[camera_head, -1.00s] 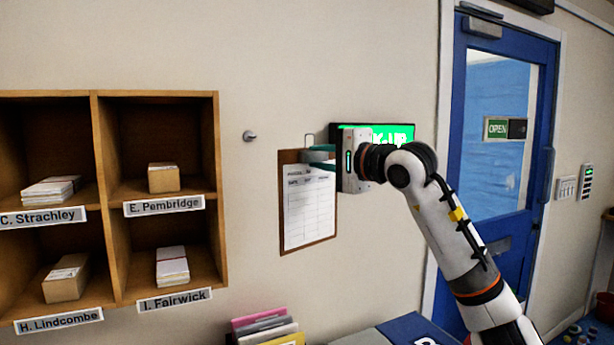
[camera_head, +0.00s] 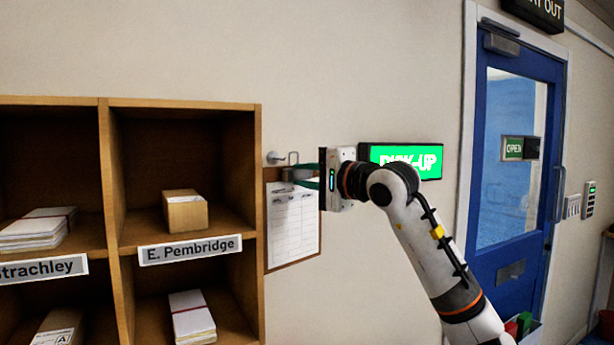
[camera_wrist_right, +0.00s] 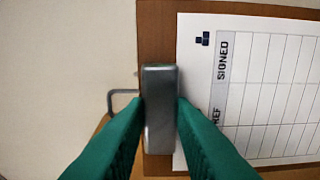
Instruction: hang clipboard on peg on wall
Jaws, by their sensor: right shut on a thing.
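The peg (camera_head: 276,157), a small grey knob, sticks out of the wall to the right of the cubby shelf. The clipboard (camera_head: 308,255) is brown with a white printed form and hangs upright from my right gripper (camera_head: 306,181). The right gripper's green fingers are shut on its metal clip (camera_wrist_right: 160,110), as the right wrist view shows. The clip's wire loop (camera_head: 293,155) stands just right of the peg at about the same height in the head view. I cannot tell whether they touch or how far the loop is from the wall. My left gripper is not in view.
The wooden cubby shelf (camera_head: 258,190) stands close left of the clipboard and overlaps its left edge in the head view. A lit green pick-up sign (camera_head: 410,160) is on the wall behind my right arm. A blue door (camera_head: 480,160) is farther right. Wall above the peg is bare.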

